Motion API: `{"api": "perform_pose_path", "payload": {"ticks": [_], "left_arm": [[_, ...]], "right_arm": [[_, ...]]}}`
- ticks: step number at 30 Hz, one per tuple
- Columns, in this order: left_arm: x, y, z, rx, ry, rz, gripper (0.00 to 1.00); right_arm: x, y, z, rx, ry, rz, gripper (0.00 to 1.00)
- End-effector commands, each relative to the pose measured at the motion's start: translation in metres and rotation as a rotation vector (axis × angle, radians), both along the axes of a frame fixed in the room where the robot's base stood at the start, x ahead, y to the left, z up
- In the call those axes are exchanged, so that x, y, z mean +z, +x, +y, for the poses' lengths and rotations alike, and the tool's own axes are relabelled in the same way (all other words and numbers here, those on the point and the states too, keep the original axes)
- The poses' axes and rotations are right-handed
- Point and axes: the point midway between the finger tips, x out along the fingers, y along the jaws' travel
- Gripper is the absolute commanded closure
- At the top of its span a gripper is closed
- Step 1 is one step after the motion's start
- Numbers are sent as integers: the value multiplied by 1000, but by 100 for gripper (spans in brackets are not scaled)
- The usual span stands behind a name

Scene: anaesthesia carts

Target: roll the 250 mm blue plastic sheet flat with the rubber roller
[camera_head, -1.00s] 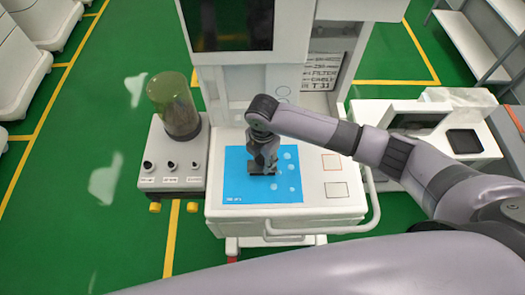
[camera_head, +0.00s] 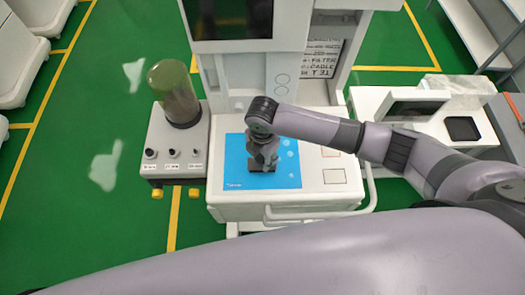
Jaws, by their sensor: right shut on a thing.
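The blue plastic sheet (camera_head: 238,178) lies on the white work top of the cart, with white lettering at its lower left corner. Several pale round spots show on its right part. My right gripper (camera_head: 263,157) points down over the middle of the sheet, shut on a dark object that I take to be the rubber roller (camera_head: 258,166). The roller is small, mostly hidden under the gripper, and seems to be at the sheet's surface; contact is hard to make out. My left gripper is not in view.
Left of the sheet stands a grey unit (camera_head: 160,135) with knobs and a clear cylinder (camera_head: 174,92). The cart's upright with a dark screen (camera_head: 232,15) rises behind. Two outlined squares mark the work top (camera_head: 340,198) at right. A rail runs along its front.

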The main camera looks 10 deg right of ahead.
Motion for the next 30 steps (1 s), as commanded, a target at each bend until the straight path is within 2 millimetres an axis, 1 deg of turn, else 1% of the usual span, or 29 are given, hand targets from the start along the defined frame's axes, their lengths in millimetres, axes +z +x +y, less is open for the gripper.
{"api": "perform_pose_path", "payload": {"ticks": [2,8,18,25,30], "left_arm": [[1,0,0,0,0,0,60],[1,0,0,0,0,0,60],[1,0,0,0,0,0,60],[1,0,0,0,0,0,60],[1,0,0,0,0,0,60]], "right_arm": [[-1,-6,1,2,-1,3,86],[-1,-9,1,1,-2,2,86],[0,-26,5,1,-1,3,86],[0,-30,6,1,-1,2,86],[0,-39,8,1,0,1,86]]}}
